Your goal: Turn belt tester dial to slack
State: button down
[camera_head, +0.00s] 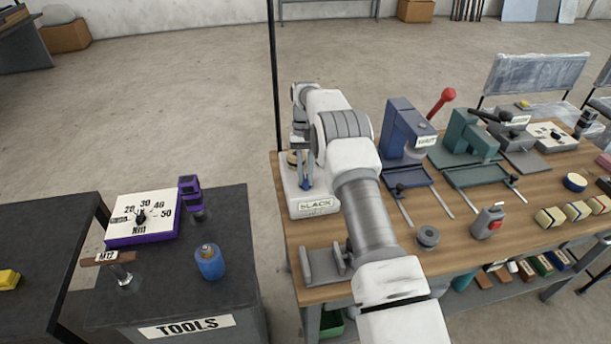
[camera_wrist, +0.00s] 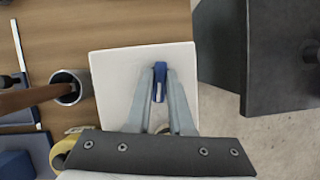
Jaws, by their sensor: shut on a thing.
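The belt tester (camera_head: 298,202) is a white block at the left edge of the wooden bench, with a label on its front that seems to read SLACK. In the wrist view its pale square top (camera_wrist: 118,85) lies below my gripper. A blue dial pointer (camera_wrist: 160,72) shows between my two fingers. My gripper (camera_wrist: 160,95) is shut on this blue piece, above the middle of the top. In the head view my gripper (camera_head: 304,165) points down over the tester, and my arm hides part of the scene to its right. The dial's markings cannot be read.
A dark tools cart (camera_head: 222,290) stands left, with a gap between. It bears a purple-based gauge (camera_head: 140,238) and a blue canister (camera_head: 209,261). A blue press (camera_head: 398,130), a green press (camera_head: 465,135) and a grey bracket (camera_head: 322,268) stand on the bench (camera_head: 400,262).

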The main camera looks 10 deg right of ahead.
jog(key=shift+n+h, duration=0.4)
jog(key=shift+n, duration=0.6)
jog(key=c, duration=0.8)
grip_release()
jog(key=shift+r, duration=0.35)
jog(key=r, duration=0.4)
jog(key=shift+s+d, duration=0.2)
jog(key=shift+d, duration=0.2)
jog(key=s+d+r+b, duration=0.1)
jog(key=s+d+r, duration=0.4)
jog(key=d, duration=0.4)
jog(key=shift+s+r, duration=0.35)
jog(key=shift+r, duration=0.3)
